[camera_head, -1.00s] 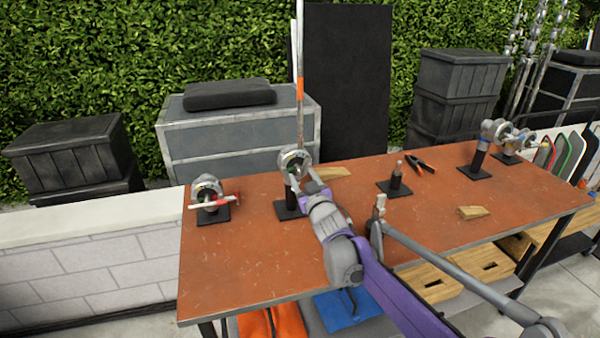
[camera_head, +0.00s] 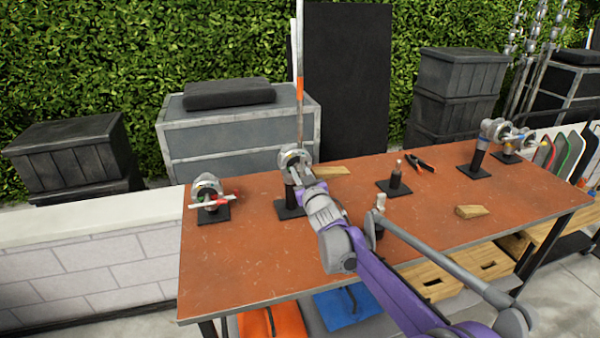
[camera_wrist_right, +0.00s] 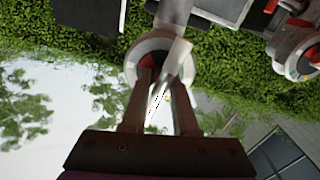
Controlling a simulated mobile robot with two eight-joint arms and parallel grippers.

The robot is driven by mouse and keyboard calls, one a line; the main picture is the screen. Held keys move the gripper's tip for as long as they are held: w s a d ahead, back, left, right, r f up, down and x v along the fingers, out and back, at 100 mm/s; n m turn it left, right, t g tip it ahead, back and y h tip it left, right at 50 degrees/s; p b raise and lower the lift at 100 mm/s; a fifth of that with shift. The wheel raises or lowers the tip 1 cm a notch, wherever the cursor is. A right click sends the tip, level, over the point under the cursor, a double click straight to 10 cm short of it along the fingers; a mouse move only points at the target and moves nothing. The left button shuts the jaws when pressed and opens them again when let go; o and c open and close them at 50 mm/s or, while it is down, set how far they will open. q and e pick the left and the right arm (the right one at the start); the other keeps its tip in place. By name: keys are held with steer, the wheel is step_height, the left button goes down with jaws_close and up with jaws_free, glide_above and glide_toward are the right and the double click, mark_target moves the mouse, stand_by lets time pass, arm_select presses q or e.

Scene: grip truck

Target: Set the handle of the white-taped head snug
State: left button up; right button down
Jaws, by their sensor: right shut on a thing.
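A grey grip head (camera_head: 293,155) stands on a black post at the left middle of the table, with a tall pole (camera_head: 300,75) rising behind it. My right gripper (camera_head: 303,178) is at this head's near side. In the right wrist view, my right gripper (camera_wrist_right: 160,85) is shut on a pale handle (camera_wrist_right: 178,58), in front of the round head (camera_wrist_right: 140,52). The white tape itself is not clear. Fingers and handle hide part of the head. The left gripper is not in view.
Another head with a red handle (camera_head: 208,190) stands to the left. Further heads (camera_head: 495,132) stand at the right end. A small black post (camera_head: 395,180), pliers (camera_head: 420,164) and wooden wedges (camera_head: 471,211) lie across the orange-brown table (camera_head: 240,270). The table's front left is clear.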

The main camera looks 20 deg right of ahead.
steer(key=n+p, duration=0.1)
steer(key=n, duration=0.2)
steer(key=shift+n, duration=0.3)
steer(key=shift+f, duration=0.1)
steer(key=c, duration=0.7)
jaws_free()
steer(key=s, duration=1.1)
steer(key=shift+d+b, duration=0.25)
steer(key=shift+b, duration=0.05)
steer(key=shift+w, duration=0.1)
